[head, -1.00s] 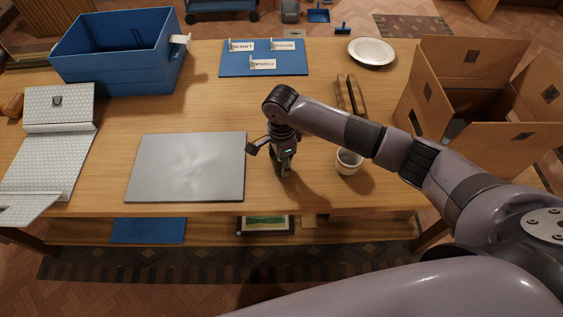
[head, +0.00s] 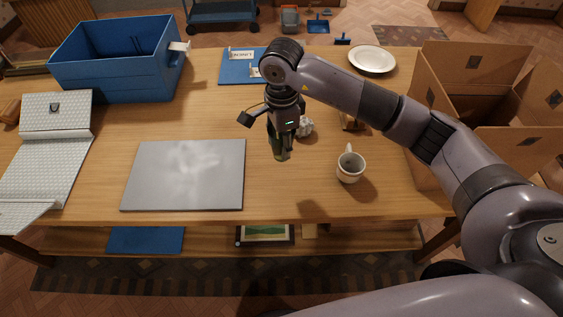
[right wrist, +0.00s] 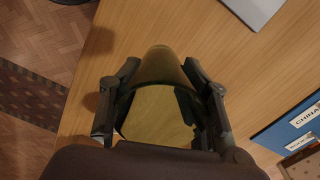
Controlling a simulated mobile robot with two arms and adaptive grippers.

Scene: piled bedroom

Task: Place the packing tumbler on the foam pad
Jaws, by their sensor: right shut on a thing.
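My right gripper (head: 281,150) is shut on a greenish, see-through tumbler (right wrist: 160,85), which sits between its two fingers in the right wrist view. In the head view the tumbler is mostly hidden by the fingers, and it appears held above the table. The foam pad (head: 185,175) is a flat grey rectangle on the table, left of the gripper and apart from it. Nothing lies on the pad. A corner of a grey sheet, likely the pad, shows in the right wrist view (right wrist: 257,8). My left gripper is not in view.
A white mug (head: 350,167) stands right of the gripper. A crumpled white thing (head: 306,127) lies behind it. A blue bin (head: 120,75), bubble-textured sheet (head: 50,150), white plate (head: 372,58) and open cardboard box (head: 480,105) surround the workspace. Wood between pad and gripper is bare.

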